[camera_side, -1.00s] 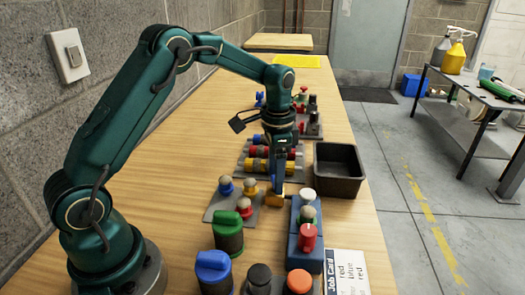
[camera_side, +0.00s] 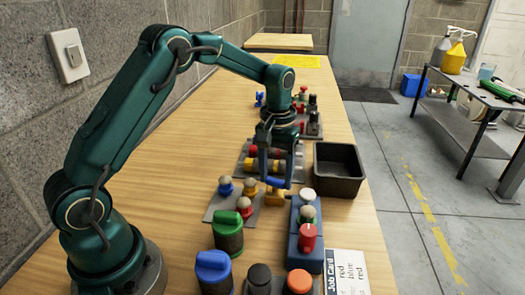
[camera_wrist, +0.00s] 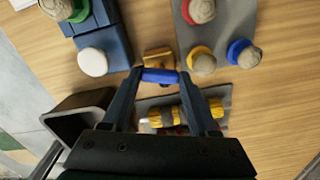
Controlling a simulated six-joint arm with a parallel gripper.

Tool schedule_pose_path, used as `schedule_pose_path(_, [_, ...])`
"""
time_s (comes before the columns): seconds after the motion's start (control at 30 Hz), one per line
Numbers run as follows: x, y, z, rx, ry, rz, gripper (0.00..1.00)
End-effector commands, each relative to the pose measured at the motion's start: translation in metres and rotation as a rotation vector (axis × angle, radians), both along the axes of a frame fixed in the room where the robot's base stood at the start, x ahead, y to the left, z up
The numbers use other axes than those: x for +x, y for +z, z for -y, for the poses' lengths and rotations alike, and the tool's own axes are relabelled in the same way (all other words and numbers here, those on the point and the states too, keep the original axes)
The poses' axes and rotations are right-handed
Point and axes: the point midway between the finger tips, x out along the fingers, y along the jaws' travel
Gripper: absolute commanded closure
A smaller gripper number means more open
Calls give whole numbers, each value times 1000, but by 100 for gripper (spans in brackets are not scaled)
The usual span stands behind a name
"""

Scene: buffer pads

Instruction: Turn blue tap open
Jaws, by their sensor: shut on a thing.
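The blue tap has a blue bar handle (camera_wrist: 160,76) on a brass body (camera_wrist: 158,57). In the side view its brass body (camera_side: 275,199) stands on the bench between the grey knob plate and the blue block. My gripper (camera_side: 275,183) points down over the tap. In the wrist view my gripper (camera_wrist: 161,77) is shut on the blue handle, with one finger at each end of it. The handle lies crosswise in the wrist view. The fingers partly hide the tap in the side view.
A grey plate (camera_side: 212,213) with several knobs stands left of the tap. A blue block (camera_side: 294,230) with knobs stands to its right. A black bin (camera_side: 338,170) is behind right. Valves with yellow and red parts (camera_side: 252,163) lie behind. Capped jars (camera_side: 229,240) stand in front.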

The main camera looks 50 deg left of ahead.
Motion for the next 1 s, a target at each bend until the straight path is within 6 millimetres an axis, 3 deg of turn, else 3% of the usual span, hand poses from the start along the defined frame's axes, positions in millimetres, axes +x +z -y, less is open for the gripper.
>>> schedule_pose_path(0.4, [1,2,0,-1,261,5,96])
schedule_pose_path(1.0, [1,2,0,0,331,6,96])
